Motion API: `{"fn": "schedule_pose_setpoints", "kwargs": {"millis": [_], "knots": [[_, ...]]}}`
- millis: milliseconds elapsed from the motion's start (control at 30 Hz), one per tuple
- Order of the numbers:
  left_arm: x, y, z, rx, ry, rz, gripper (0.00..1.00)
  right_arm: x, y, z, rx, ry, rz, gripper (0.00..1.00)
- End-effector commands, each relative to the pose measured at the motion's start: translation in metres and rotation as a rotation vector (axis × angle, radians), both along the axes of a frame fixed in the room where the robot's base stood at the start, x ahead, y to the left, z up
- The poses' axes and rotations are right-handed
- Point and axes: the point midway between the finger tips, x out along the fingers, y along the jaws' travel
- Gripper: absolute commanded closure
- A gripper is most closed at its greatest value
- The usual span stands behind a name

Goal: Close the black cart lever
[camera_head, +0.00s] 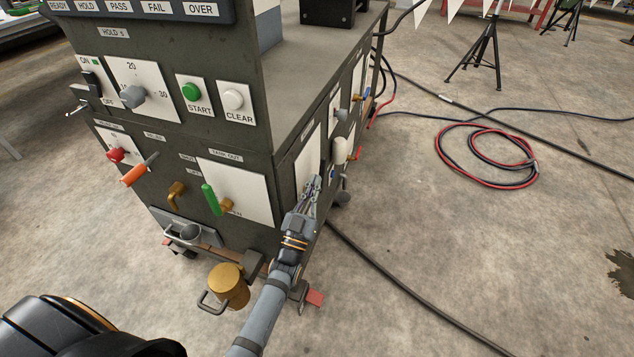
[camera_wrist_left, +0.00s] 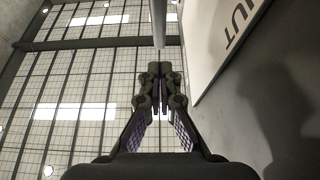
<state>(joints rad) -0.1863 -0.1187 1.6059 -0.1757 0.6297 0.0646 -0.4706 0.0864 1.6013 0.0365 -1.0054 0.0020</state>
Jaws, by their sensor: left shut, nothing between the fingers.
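My left gripper (camera_head: 313,188) is shut and empty, low beside the right side face of the dark grey cart (camera_head: 318,80). It covers part of a white panel (camera_head: 308,153) there. In the left wrist view the closed fingertips (camera_wrist_left: 160,72) point up past a white panel (camera_wrist_left: 222,30) with the letters "UT" showing. A plain grey bar (camera_wrist_left: 158,22) stands just beyond the fingertips; whether they touch, and whether it is the lever, I cannot tell. I cannot make out a clearly black lever on this side. My right gripper is not in view.
A cream handle (camera_head: 340,150) sticks out just beyond my gripper. The front carries a green lever (camera_head: 210,199), an orange handle (camera_head: 140,168) and push buttons. A brass canister (camera_head: 229,284) hangs low in front. Cables (camera_head: 487,155) lie on the open floor at right.

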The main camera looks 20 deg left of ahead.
Motion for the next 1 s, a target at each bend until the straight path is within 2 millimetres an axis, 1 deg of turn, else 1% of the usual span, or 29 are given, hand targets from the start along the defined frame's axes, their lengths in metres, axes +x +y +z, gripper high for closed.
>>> {"fn": "schedule_pose_setpoints", "kwargs": {"millis": [33,200,367,667,767,1000], "knots": [[0.007,0.0,-0.006,0.0,0.0,0.0,1.0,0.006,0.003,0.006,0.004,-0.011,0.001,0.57],[0.022,-0.001,-0.009,0.001,0.0,0.0,1.0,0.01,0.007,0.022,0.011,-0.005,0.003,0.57],[0.025,-0.001,-0.01,0.001,0.001,0.0,1.0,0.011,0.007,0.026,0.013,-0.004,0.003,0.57],[0.025,-0.001,-0.009,0.001,0.002,0.0,1.0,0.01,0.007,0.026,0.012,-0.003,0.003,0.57],[0.026,-0.001,-0.008,0.001,0.009,0.0,1.0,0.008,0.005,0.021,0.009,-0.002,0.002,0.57],[0.028,-0.001,-0.007,0.002,0.045,0.0,1.0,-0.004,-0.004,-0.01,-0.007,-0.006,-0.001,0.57]]}}
